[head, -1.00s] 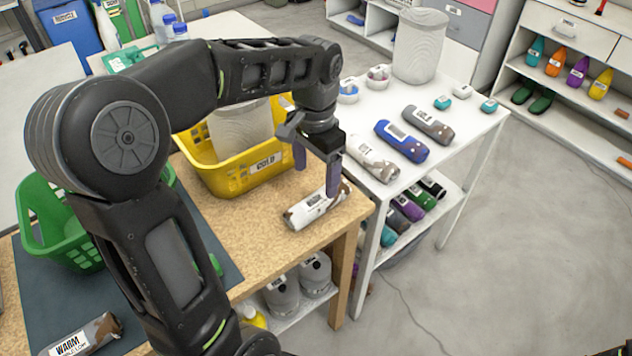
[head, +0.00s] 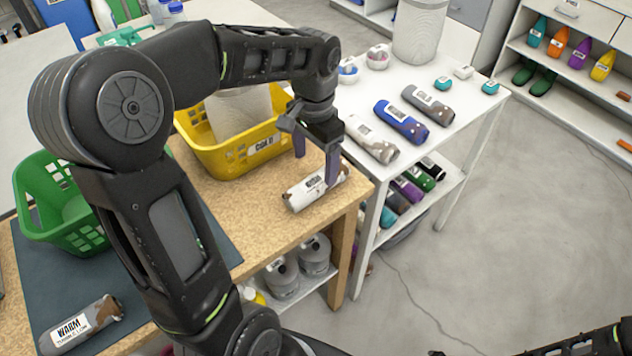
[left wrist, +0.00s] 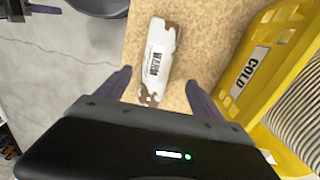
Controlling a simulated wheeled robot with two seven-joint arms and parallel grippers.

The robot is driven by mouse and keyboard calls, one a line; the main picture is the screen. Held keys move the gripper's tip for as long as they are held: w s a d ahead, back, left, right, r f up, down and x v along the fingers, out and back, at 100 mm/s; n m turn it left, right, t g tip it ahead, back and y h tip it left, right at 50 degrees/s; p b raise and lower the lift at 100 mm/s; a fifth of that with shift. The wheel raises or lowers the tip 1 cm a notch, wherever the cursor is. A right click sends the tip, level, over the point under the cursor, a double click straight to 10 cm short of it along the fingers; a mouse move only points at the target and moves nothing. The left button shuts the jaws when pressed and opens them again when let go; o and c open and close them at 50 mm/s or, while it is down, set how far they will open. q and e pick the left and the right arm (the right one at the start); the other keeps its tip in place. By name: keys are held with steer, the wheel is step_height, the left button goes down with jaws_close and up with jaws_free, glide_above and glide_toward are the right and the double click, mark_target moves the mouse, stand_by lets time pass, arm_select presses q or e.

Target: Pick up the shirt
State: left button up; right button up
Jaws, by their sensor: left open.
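A rolled white shirt with brown patches and a printed label (head: 308,191) lies on the wooden tabletop, near its right front corner. It also shows in the left wrist view (left wrist: 158,58), lying lengthwise ahead of the gripper. My left gripper (head: 316,168) is open, with its two purple fingers apart just above and behind the shirt. In the left wrist view the left gripper's fingers (left wrist: 158,80) stand on either side of the shirt's near end, with gaps to both sides. My right gripper is not seen; only dark arm parts show at the lower right.
A yellow basket labelled COLD (head: 225,150) stands close behind the gripper. A green basket (head: 62,225) and a roll labelled WARM (head: 80,325) lie left, on a dark mat. A white table (head: 450,125) with several rolls stands right. Floor beyond is clear.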

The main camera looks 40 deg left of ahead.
mark_target(316, 176)
arm_select(q)
steer(key=f, duration=0.5)
steer(key=shift+d+f, duration=0.1)
steer(key=shift+d, duration=0.1)
steer(key=shift+c, duration=0.3)
steer(key=c, duration=1.5)
step_height(316, 176, up, 10)
steer(key=shift+r, duration=0.1)
stand_by(0.4)
